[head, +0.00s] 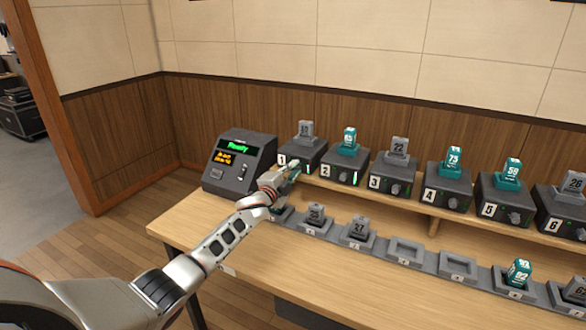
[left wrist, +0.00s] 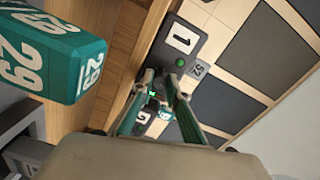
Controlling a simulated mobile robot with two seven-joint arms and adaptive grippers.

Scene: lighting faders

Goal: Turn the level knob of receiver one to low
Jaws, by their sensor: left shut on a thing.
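Receiver one (head: 306,148) is a dark box with a white "1" plate at the left end of the shelf. In the left wrist view, receiver one (left wrist: 200,45) shows its "1" plate and a lit green spot. My left gripper (head: 292,168) is at the lower front of receiver one. In the left wrist view, the left gripper's fingers (left wrist: 162,84) close in against the receiver's front where its level knob sits. The fingers are shut on the knob, which they mostly hide, so its setting cannot be read. My right gripper is not in view.
A console (head: 240,160) with a green "Ready" screen stands left of receiver one. Receiver two (head: 343,165) and others continue right along the shelf. Below, a row of slots (head: 405,250) holds several numbered packs. A teal "29" pack (left wrist: 50,45) is close to the left wrist camera.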

